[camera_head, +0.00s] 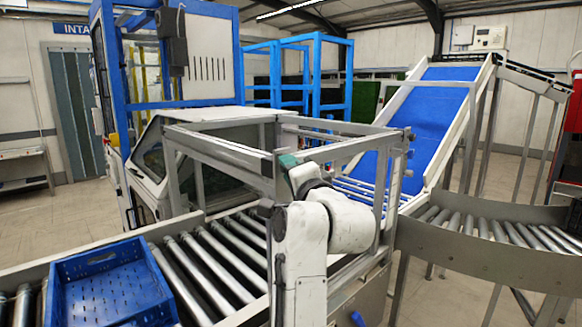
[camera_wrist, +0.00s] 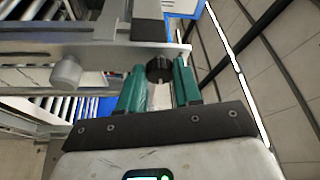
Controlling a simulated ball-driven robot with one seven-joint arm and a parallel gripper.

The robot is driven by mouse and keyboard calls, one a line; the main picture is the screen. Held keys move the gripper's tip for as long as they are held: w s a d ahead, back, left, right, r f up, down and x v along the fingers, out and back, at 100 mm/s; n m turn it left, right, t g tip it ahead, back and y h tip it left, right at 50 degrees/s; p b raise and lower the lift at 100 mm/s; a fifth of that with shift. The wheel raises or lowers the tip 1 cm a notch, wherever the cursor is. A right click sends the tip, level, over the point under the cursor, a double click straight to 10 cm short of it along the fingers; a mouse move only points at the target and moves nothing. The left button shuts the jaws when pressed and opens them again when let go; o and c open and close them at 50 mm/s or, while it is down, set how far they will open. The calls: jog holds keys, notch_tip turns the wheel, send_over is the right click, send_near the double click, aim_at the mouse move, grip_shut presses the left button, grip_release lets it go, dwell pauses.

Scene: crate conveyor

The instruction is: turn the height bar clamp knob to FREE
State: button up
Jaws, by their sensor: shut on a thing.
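The black ribbed clamp knob (camera_wrist: 160,69) sits on a grey metal bar (camera_wrist: 100,53) in the wrist view. My gripper (camera_wrist: 159,76) has its teal fingers on either side of the knob and is shut on it. No FREE mark or pointer can be read on the knob. In the head view, my white arm reaches to the metal frame (camera_head: 225,150) over the roller conveyor. A bit of teal shows behind my wrist there, but the fingertips and the gripped knob are hidden.
A grey round knob (camera_wrist: 65,72) sits on the bar left of my gripper. A blue crate (camera_head: 62,290) is on the rollers (camera_head: 215,262) at the lower left. A blue inclined belt (camera_head: 428,120) and a curved roller section (camera_head: 470,258) lie to the right.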

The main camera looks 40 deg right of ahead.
jog(key=shift+r+m, duration=0.1)
jog(key=shift+m, duration=0.6)
jog(key=shift+g, duration=0.3)
jog(key=o, duration=1)
jog(key=shift+o, duration=0.2)
jog(key=shift+s, duration=0.1)
jog(key=b+v, duration=0.2)
jog(key=v, duration=0.8)
jog(key=shift+s+b, duration=0.3)
